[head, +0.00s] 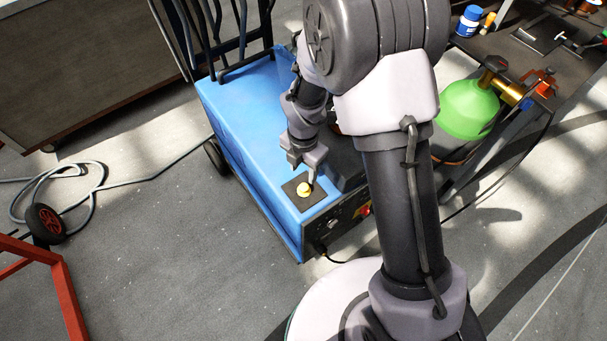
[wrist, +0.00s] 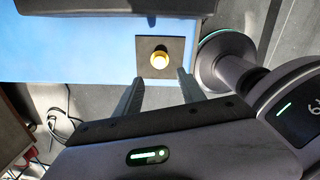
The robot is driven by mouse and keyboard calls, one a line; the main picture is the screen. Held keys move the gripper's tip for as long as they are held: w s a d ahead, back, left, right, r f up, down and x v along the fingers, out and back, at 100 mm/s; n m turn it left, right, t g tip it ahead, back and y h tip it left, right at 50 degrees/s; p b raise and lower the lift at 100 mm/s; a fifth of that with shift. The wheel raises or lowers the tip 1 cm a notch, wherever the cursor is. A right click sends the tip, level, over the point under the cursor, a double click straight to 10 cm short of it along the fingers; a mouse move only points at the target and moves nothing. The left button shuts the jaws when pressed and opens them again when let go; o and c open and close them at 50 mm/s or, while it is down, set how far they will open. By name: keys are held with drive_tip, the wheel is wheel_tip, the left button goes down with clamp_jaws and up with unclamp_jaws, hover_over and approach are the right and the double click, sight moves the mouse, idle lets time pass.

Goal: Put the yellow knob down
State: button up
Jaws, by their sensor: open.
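In the wrist view the knob (wrist: 159,59) shows round on the dark pad (wrist: 178,44), just beyond the fingertips. My gripper (head: 308,172) is close above and behind the knob in the head view. In the wrist view my gripper (wrist: 160,80) is open, with one finger on each side and nothing between them. The knob looks clear of both fingers.
The blue machine (head: 235,105) has several dark hoses at its back. A green bottle (head: 468,110) stands at right by a dark workbench (head: 520,60). A red frame (head: 70,300) and a coiled cable (head: 60,185) lie at left. Grey floor between is free.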

drive_tip(key=s+d+r+m+t+y, duration=0.1)
drive_tip(key=d+r+m, duration=0.1)
drive_tip(key=r+m, duration=0.6)
drive_tip(key=s+d+r+m+t, duration=0.1)
drive_tip(key=s+d+r+m, duration=0.3)
drive_tip(key=r, duration=0.8)
drive_tip(key=s+d+r+m+t+y, duration=0.1)
drive_tip(key=s+d+r+m+t, duration=0.1)
drive_tip(key=s+r+m, duration=0.9)
drive_tip(key=s+m+t, duration=0.1)
drive_tip(key=m, duration=0.8)
drive_tip(key=shift+d+r+t+p, duration=0.2)
drive_tip(key=shift+d+t+p, duration=0.1)
drive_tip(key=shift+t, duration=0.1)
